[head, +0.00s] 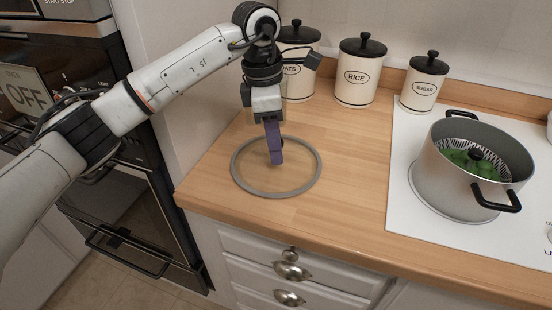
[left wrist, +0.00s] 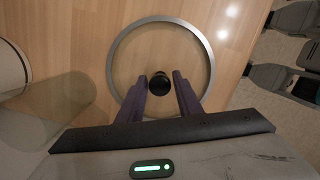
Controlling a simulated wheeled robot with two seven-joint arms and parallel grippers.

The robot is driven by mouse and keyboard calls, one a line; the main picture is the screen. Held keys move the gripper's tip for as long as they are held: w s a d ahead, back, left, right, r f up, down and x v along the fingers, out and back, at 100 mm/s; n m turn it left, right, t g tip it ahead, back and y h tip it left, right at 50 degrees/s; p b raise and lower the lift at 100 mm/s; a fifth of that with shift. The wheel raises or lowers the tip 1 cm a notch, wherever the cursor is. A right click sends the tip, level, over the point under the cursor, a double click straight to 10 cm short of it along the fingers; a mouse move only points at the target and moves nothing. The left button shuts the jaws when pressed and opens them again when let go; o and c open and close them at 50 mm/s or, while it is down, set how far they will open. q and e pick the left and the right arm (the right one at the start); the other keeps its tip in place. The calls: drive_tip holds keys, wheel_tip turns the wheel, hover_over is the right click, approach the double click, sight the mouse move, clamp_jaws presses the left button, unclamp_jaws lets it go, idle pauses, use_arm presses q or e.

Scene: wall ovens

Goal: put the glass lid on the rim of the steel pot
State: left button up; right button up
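The glass lid (head: 236,176) lies flat on the wooden counter, a clear disc with a grey rim. Its rim (left wrist: 115,55) and round black knob (left wrist: 159,84) show in the left wrist view. My left gripper (head: 276,160) points down over the lid's middle. In the left wrist view its purple fingers (left wrist: 160,86) are apart, one on each side of the knob, with small gaps visible. The steel pot (head: 456,186) stands on the white cooktop at the right, uncovered, with green food and a dark knob-like piece inside. My right gripper is not in view.
Three cream canisters with black lids stand along the back: one partly hidden by my arm (head: 299,87), one marked RICE (head: 357,88) and one marked SUGAR (head: 422,94). The counter (head: 350,170) between lid and cooktop (head: 400,215) is clear. Black handles (head: 500,198) stick out from the pot.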

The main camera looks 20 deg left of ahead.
use_arm(q)
drive_tip(key=shift+d+f, duration=0.1)
drive_tip(key=shift+f, duration=0.4)
clamp_jaws()
drive_tip(key=shift+r, duration=0.1)
